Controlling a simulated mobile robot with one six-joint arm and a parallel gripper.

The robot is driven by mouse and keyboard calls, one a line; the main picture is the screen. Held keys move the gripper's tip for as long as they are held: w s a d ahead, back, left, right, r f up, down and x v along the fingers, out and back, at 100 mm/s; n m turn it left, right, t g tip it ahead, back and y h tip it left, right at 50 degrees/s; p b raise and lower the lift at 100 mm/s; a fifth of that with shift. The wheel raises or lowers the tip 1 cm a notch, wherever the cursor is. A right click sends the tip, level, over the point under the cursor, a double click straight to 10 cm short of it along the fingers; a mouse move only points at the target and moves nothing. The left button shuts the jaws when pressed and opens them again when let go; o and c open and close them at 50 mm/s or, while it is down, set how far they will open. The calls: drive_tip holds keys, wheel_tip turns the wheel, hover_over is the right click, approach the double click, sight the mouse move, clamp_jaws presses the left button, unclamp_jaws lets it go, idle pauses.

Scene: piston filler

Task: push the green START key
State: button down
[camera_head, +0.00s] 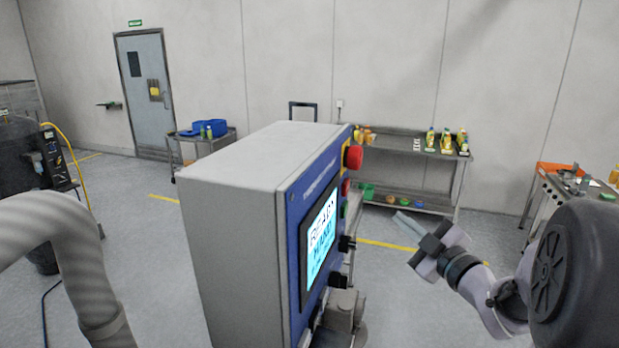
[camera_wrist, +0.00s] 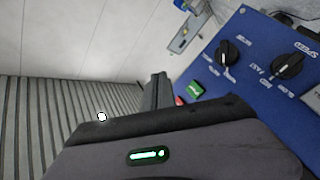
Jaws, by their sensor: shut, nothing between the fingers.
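The green START key (camera_head: 344,208) is on the blue front panel of a grey control box, seen at a steep angle in the head view, below a red key (camera_head: 345,187). In the wrist view the green key (camera_wrist: 195,89) is near the panel's edge, with the red key (camera_wrist: 180,101) partly hidden beside it. My gripper (camera_head: 400,219) is shut and empty. Its fingertips point toward the panel and stand apart from it, right of the green key in the head view. In the wrist view the fingers (camera_wrist: 158,88) show just left of the green key.
The control box (camera_head: 235,220) carries a red mushroom button (camera_head: 353,158) above, a lit screen (camera_head: 320,245), and black knobs (camera_head: 346,243) below the green key. A steel bench with bottles (camera_head: 415,155) stands behind. Floor between the box and my gripper looks clear.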

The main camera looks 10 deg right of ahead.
sight(345, 210)
drive_tip(key=w+a, duration=0.4)
drive_tip(key=a, duration=0.3)
drive_tip(key=shift+a+r+n+y, duration=0.2)
drive_tip(key=shift+r+n+y, duration=0.05)
drive_tip(key=shift+n+y, duration=0.05)
idle(0.3)
drive_tip(key=shift+w, duration=0.1)
drive_tip(key=shift+w+a+f+b, duration=0.1)
drive_tip(key=shift+b, duration=0.35)
idle(1.5)
drive_tip(key=shift+w+a, duration=0.1)
drive_tip(key=shift+a, duration=0.15)
